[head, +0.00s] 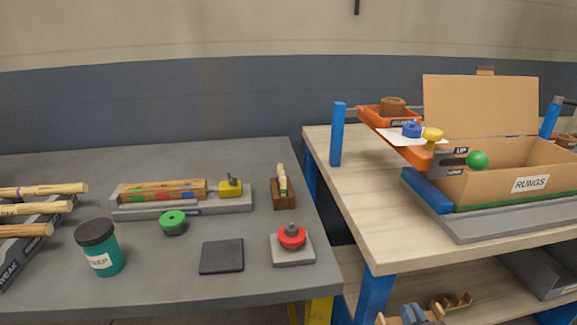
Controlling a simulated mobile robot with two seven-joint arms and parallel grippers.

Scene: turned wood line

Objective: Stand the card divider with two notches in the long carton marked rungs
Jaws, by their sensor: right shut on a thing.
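The long carton (495,193), brown with a white label reading RUNGS, stands open at the right on the wooden bench, its back flap up. Its inside is mostly hidden by its front wall. My left gripper is not in view.
An orange tray (370,118) and colored knobs stand left of the carton. The carton sits on a grey base (480,228). A notched brown piece (452,299) lies on the lower shelf. The grey table (140,285) holds a teal jar (102,252) and a red-knobbed block (292,240).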

